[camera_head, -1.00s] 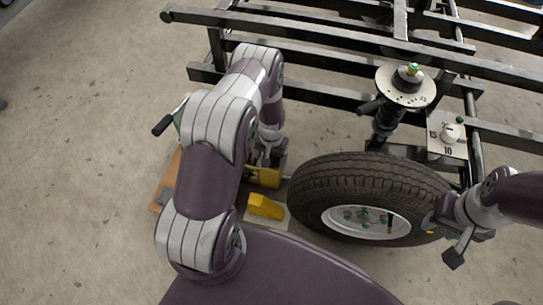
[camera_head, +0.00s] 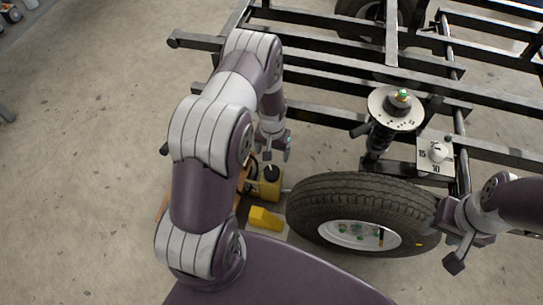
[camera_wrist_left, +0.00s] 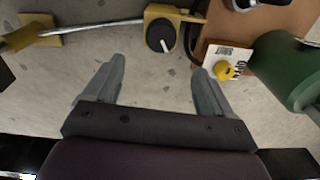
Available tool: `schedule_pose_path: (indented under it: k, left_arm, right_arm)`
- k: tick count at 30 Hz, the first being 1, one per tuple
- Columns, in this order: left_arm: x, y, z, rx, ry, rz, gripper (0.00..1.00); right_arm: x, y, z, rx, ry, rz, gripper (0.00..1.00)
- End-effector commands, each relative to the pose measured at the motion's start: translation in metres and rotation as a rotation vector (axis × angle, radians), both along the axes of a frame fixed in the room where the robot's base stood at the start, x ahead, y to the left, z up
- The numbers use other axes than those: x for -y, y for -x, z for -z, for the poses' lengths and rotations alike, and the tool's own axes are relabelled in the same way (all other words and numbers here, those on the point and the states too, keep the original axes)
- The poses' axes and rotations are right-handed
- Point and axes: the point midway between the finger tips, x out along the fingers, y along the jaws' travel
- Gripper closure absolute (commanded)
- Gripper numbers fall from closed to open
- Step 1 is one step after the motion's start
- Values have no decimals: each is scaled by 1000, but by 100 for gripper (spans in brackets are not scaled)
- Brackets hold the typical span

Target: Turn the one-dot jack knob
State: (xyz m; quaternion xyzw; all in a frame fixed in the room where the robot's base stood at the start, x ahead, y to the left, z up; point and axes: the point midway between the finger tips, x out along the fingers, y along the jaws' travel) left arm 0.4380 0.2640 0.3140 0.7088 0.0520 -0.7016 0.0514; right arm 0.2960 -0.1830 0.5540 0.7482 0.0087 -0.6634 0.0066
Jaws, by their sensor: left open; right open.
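A yellow jack body (camera_head: 264,188) stands on the floor left of the wheel, with a round black knob (camera_head: 272,173) on top. In the left wrist view the black knob (camera_wrist_left: 162,37) carries a white pointer line. A smaller yellow knob (camera_wrist_left: 225,70) sits by a white printed label (camera_wrist_left: 238,53). I cannot make out dots on either knob. My left gripper (camera_head: 273,151) is above the jack; in its wrist view its open, empty fingers (camera_wrist_left: 160,84) point toward the black knob, apart from it. My right gripper (camera_head: 466,249) is open beside the wheel's right side.
The tyre (camera_head: 365,190) stands right of the jack. A black frame (camera_head: 330,117), a spring strut with a round plate (camera_head: 396,108) and a numbered dial plate (camera_head: 436,156) are behind. A yellow wedge (camera_head: 265,218) lies in front.

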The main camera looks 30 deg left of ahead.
Motion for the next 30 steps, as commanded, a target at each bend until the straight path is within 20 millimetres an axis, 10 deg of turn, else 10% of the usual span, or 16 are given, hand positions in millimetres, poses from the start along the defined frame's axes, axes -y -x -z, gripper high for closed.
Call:
schedule_pose_path:
  k: [9, 22, 30]
  left_arm:
    - [3, 6, 0, -9, 6, -756, 16]
    - [3, 6, 100, -10, 6, -791, 16]
    - [3, 5, 125, -9, 5, -790, 16]
  right_arm:
    - [0, 0, 15, -2, 0, 0, 57]
    - [0, 1, 77, -2, 0, 0, 57]
    - [0, 1, 92, -2, 0, 0, 57]
